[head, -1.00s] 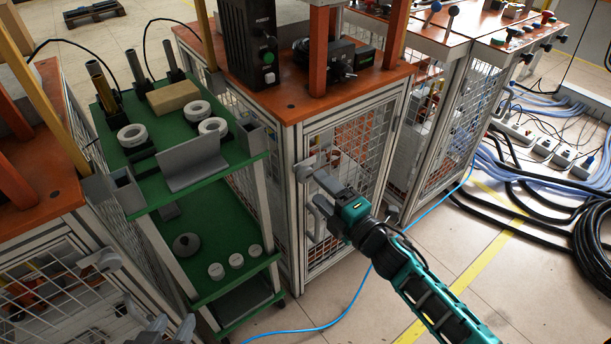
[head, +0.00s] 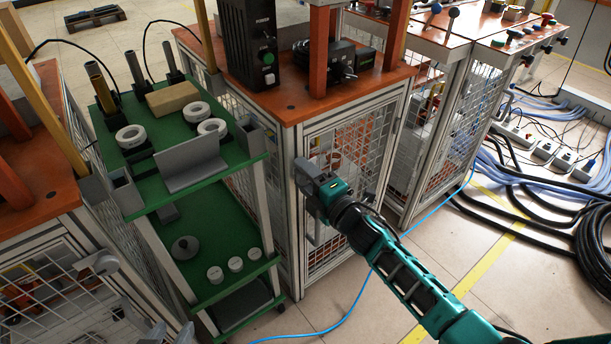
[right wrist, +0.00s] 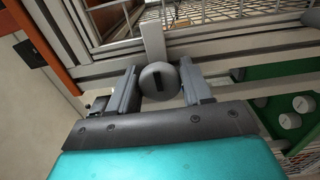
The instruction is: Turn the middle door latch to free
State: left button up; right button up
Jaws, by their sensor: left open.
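In the head view my right gripper (head: 309,178) is at the upper left edge of the middle cabinet's mesh door (head: 352,150) and largely hides the latch. Only a grey tip of my left gripper (head: 186,334) shows at the bottom left; it is open and empty.
A left cabinet has a similar grey latch (head: 103,262). A blue hose (head: 352,312) crosses the floor; black cables (head: 590,240) lie at the right.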

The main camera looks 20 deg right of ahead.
jog(key=c, duration=0.6)
